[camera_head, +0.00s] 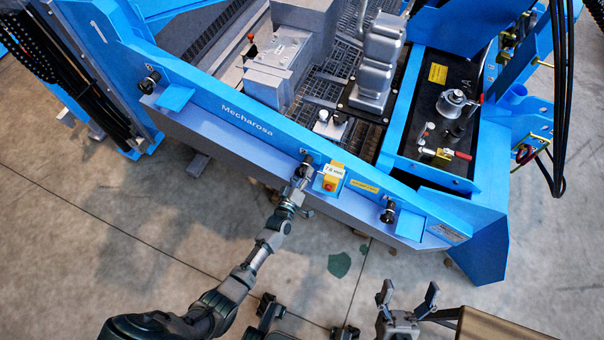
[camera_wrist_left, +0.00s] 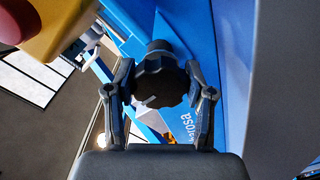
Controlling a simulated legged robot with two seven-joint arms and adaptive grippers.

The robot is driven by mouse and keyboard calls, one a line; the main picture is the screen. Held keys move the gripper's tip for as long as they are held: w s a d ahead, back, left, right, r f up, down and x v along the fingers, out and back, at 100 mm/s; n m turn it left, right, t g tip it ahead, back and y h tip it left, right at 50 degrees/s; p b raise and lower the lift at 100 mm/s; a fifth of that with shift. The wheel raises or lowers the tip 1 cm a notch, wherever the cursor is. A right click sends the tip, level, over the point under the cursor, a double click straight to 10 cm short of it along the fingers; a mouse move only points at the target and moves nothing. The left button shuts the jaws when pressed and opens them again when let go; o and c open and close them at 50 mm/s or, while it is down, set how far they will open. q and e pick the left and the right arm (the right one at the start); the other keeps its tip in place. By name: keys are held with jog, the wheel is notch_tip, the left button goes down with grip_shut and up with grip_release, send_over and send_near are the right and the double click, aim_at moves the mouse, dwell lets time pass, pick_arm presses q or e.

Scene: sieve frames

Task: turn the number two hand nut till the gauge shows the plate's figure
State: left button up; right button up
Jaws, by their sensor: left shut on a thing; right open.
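A black lobed hand nut (camera_wrist_left: 160,80) sits between the two fingers of my left gripper (camera_wrist_left: 162,98), which is shut on it. In the head view my left gripper (camera_head: 298,184) reaches the middle nut (camera_head: 307,161) on the blue beam; the fingers hide part of it. Right of it is a yellow box with a white readout (camera_head: 333,170) that seems to show 7.6 mm. A small yellow plate (camera_head: 364,186) is further right; its text is too small to read. My right gripper (camera_head: 408,300) is open and empty above the floor.
Other hand nuts sit on the beam at left (camera_head: 150,80) and right (camera_head: 388,213). The yellow box with its red part (camera_wrist_left: 58,30) is close to my left gripper. Machine parts (camera_head: 375,65) stand behind the beam. The concrete floor in front is mostly clear.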

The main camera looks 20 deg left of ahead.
pick_arm(q)
jog(key=shift+s+d+f+m, duration=0.25)
jog(key=shift+d+f+m, duration=0.05)
jog(key=shift+f, duration=0.25)
pick_arm(e)
jog(key=shift+w+f+g, duration=0.15)
jog(key=shift+w+g, duration=0.05)
jog(key=shift+g, duration=0.1)
pick_arm(q)
jog(key=o, duration=1.2)
jog(key=shift+c, duration=0.2)
jog(key=shift+w+r, duration=0.15)
jog(key=shift+r, duration=0.05)
pick_arm(e)
jog(key=shift+w+d, duration=0.1)
jog(key=shift+w, duration=0.05)
pick_arm(q)
jog(key=shift+a, duration=0.1)
jog(key=shift+s, duration=0.5)
jog(key=s, duration=1.1)
jog(key=shift+a, duration=0.2)
